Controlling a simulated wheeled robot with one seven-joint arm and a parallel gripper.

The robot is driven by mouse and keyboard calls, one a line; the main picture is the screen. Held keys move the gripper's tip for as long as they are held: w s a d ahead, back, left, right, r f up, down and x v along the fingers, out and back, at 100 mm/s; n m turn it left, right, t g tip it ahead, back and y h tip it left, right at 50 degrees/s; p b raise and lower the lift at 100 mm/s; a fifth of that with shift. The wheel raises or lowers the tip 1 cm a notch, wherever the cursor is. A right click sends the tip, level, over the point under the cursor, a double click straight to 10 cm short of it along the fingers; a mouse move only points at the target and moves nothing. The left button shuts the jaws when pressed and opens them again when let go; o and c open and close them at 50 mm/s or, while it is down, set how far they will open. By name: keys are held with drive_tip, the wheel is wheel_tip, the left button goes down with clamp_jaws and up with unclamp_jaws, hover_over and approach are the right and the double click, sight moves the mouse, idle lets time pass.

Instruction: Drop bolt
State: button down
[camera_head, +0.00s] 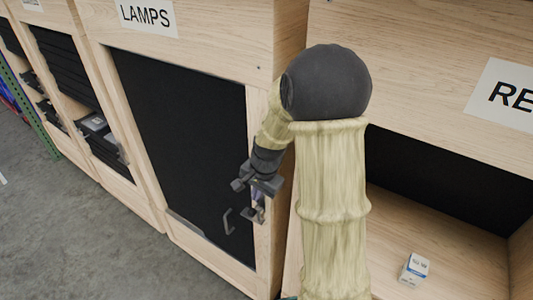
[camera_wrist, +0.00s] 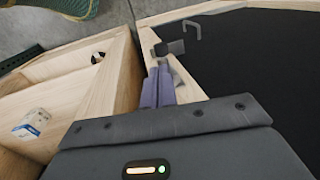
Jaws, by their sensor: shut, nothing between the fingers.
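The black door panel (camera_head: 190,140) under the LAMPS sign is in its wooden frame and looks shut. A grey pull handle (camera_head: 228,221) is on its lower right; it also shows at the top of the wrist view (camera_wrist: 191,31). A small dark metal fitting (camera_wrist: 170,47), which looks like the bolt, is beside the handle near the frame's edge. My gripper (camera_head: 258,212) is at the door's right edge, right of the handle. In the wrist view its purple fingers (camera_wrist: 159,72) are together and empty, just short of the fitting. Whether they touch it I cannot tell.
An open wooden bay (camera_head: 450,235) on the right holds a small white and blue box (camera_head: 414,269), also in the wrist view (camera_wrist: 31,125). Wooden posts stand close beside my gripper. Bins with dark stacked items (camera_head: 99,126) are at left. The grey floor (camera_head: 70,240) in front is clear.

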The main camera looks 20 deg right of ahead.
drive_tip(key=b+v, duration=0.3)
drive_tip(key=v, duration=1.4)
drive_tip(key=shift+a+r, duration=0.1)
drive_tip(key=s+a+f+n+b, duration=0.1)
drive_tip(key=s+a+f+n, duration=0.1)
drive_tip(key=s+f+n, duration=0.3)
drive_tip(key=s+a+f+n+h+b, duration=0.1)
drive_tip(key=s+f+n, duration=0.4)
drive_tip(key=f, duration=0.8)
drive_tip(key=shift+s+a+f+n+t+b, duration=0.3)
drive_tip(key=shift+a+f+n+b, duration=0.1)
drive_tip(key=shift+a+b, duration=0.3)
